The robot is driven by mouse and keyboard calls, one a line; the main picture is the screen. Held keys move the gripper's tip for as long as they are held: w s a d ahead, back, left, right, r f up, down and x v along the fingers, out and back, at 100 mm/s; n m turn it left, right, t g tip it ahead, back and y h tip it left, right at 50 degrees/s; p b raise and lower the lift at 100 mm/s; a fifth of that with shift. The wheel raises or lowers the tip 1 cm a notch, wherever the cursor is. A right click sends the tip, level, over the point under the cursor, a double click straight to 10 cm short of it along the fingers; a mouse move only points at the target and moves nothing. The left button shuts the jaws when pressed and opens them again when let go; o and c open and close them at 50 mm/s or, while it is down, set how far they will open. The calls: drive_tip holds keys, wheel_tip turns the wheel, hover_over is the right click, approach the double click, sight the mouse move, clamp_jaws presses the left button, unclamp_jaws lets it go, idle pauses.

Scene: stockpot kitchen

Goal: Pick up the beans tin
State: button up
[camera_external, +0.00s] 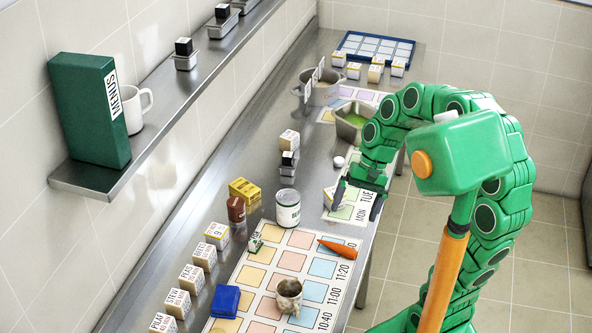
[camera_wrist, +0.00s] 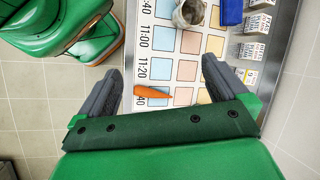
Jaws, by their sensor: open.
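I cannot see the tin in the wrist view.
A yellow box (camera_external: 244,193) and brown jar (camera_external: 236,210) stand left of the tin. Labelled cubes line the left; a shelf (camera_external: 92,176) runs above.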

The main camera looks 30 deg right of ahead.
drive_tip(key=w+a+r+m+t+y, duration=0.1)
drive_tip(key=w+a+m+y, duration=0.15)
drive_tip(key=w, duration=0.45)
drive_tip(key=w+a+m+y, duration=0.2)
drive_tip(key=w+m, duration=0.2)
drive_tip(key=w, duration=0.2)
drive_tip(key=m+t+y, duration=0.4)
drive_tip(key=m, duration=0.5)
hover_over(288, 213)
drive_tip(key=w+d, duration=0.3)
drive_tip(key=d, duration=0.1)
drive_tip(key=shift+h, duration=0.25)
drive_tip(key=f, duration=1.7)
drive_tip(key=shift+s+d, duration=0.15)
drive_tip(key=shift+s, duration=0.05)
drive_tip(key=shift+f, duration=2.65)
drive_tip(key=f, duration=0.1)
drive_tip(key=a+f, duration=0.1)
drive_tip(key=f, duration=0.1)
drive_tip(key=shift+w+a, duration=0.15)
drive_tip(key=shift+a, duration=0.05)
drive_tip(key=shift+w+a+f, duration=0.2)
drive_tip(key=shift+a+f, duration=0.05)
drive_tip(key=shift+a, duration=0.4)
drive_tip(key=c, duration=1.3)
